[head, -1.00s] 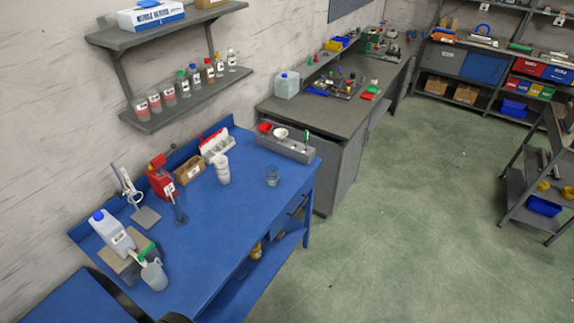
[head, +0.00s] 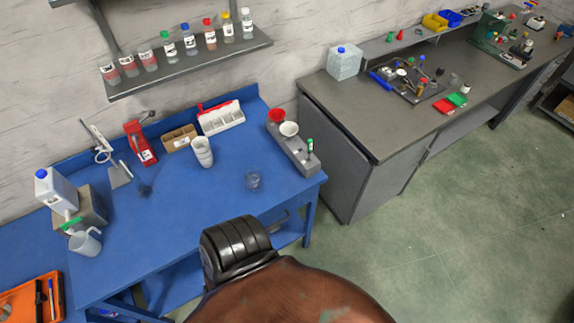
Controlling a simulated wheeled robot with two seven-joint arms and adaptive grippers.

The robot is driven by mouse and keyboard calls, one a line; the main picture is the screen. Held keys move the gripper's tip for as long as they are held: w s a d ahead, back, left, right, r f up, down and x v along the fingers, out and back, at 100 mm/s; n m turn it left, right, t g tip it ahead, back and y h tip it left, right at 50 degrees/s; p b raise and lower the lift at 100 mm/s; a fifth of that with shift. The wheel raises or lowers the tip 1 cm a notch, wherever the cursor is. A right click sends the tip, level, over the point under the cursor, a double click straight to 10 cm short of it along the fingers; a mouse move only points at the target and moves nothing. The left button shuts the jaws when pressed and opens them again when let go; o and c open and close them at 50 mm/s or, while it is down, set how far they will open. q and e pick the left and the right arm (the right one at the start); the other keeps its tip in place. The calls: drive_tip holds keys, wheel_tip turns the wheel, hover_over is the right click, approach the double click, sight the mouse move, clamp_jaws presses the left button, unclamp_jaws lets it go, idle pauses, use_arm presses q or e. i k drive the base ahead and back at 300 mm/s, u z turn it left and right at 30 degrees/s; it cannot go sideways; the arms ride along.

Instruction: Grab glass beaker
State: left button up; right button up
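Neither my left nor my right gripper is in view.
White cups (head: 202,152), a grey holder (head: 296,150), a cardboard box (head: 180,138), a red device (head: 139,143) and a pitcher (head: 85,241) stand on the bench. A shelf (head: 190,68) with bottles hangs above. The bench around the beaker is clear.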

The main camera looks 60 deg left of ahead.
sight(254, 185)
drive_tip(key=i, duration=0.35)
drive_tip(key=u, duration=2.9)
